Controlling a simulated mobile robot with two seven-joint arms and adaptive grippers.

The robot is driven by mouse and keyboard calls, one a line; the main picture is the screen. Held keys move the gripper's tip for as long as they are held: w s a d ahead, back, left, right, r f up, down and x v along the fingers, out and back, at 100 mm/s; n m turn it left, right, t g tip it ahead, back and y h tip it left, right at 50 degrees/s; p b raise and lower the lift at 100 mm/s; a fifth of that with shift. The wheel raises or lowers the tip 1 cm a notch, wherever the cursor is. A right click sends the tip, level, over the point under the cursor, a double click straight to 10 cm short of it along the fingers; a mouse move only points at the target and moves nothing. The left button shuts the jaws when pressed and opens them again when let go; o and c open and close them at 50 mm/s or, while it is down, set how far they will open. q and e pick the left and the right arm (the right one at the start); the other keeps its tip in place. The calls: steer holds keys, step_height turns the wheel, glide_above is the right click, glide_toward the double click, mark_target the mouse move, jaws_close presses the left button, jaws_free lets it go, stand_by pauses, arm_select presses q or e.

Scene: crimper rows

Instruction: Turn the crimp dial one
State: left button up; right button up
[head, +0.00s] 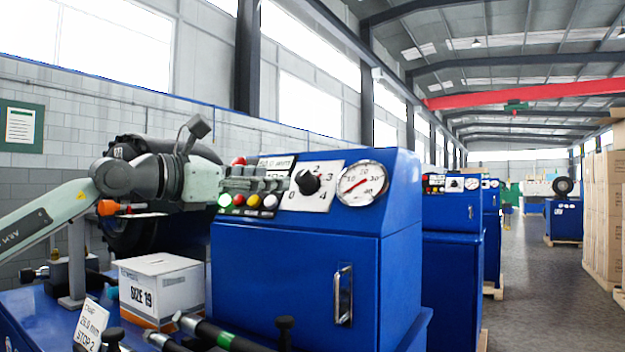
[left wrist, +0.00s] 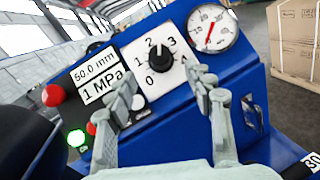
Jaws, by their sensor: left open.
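The crimp dial is a black knob (head: 309,183) on a white plate marked 0 to 4, on the sloped panel of the nearest blue crimper (head: 290,260). In the left wrist view the knob (left wrist: 158,56) shows unobstructed. Its exact setting is too small to read surely. My left gripper (head: 278,184) is open, just left of the dial in the head view. In the left wrist view its two fingers (left wrist: 166,88) stand apart below the knob, with nothing between them; the knob appears beyond the tips. My right gripper is not in view.
A pressure gauge (head: 362,183) sits right of the dial. A display (left wrist: 100,78) reads 50.0 mm and 1 MPa. A red button (left wrist: 53,95) and a lit green button (head: 225,200) are near my gripper. A SIZE 19 box (head: 160,290) stands on the bench below my arm.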

mark_target(299, 178)
arm_select(q)
steer(key=x, duration=0.2)
steer(key=p, duration=0.1)
steer(key=shift+w+d+r, duration=0.25)
steer(key=shift+w+d, duration=0.05)
steer(key=p+x, duration=0.1)
steer(key=x, duration=0.2)
steer(key=shift+w+d, duration=0.2)
steer(key=shift+d, duration=0.1)
steer(key=shift+w+d+f, duration=0.15)
steer(key=shift+w+d, duration=0.2)
steer(key=shift+w, duration=0.05)
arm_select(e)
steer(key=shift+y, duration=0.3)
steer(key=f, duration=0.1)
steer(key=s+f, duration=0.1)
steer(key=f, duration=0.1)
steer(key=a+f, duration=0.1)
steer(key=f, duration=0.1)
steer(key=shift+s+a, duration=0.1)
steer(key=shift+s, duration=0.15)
arm_select(q)
steer(key=c, duration=1.2)
steer(key=shift+o, duration=0.2)
